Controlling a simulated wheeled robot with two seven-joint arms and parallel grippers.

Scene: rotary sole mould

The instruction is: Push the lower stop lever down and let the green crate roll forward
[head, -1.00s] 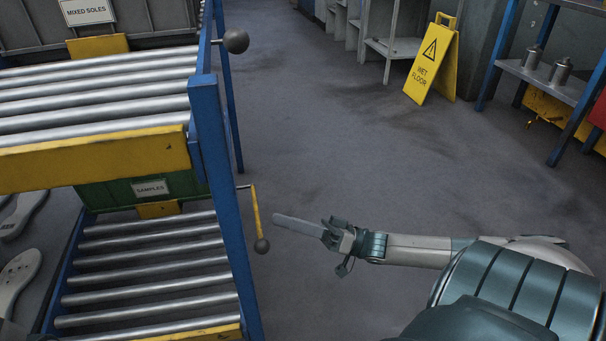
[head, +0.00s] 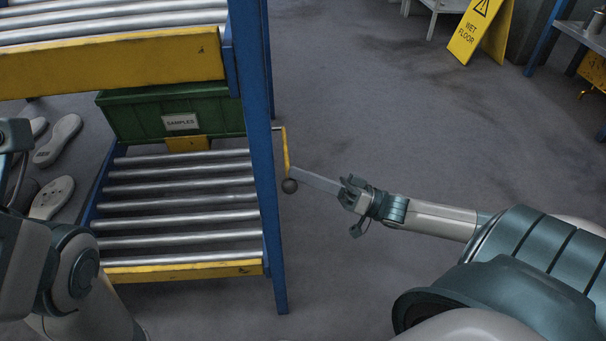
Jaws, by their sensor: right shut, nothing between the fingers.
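The lower stop lever (head: 286,150) is a yellow bar with a dark ball at its lower end. It hangs down at the right side of the blue rack post. My right gripper (head: 299,174) is shut and empty. Its fingertips are at the lever's lower part, just above the ball; whether they touch cannot be told. The green crate (head: 125,117), labelled SAMPLES, sits at the back of the lower roller lane (head: 180,205), behind a yellow stop plate (head: 187,144). My left arm shows at the left edge, but its gripper is out of view.
The upper roller deck with its yellow front beam (head: 110,70) overhangs the crate. The blue post (head: 262,170) stands between the lane and my right gripper. The lower rollers are clear to the yellow front rail (head: 185,270). A wet floor sign (head: 478,35) stands far right.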

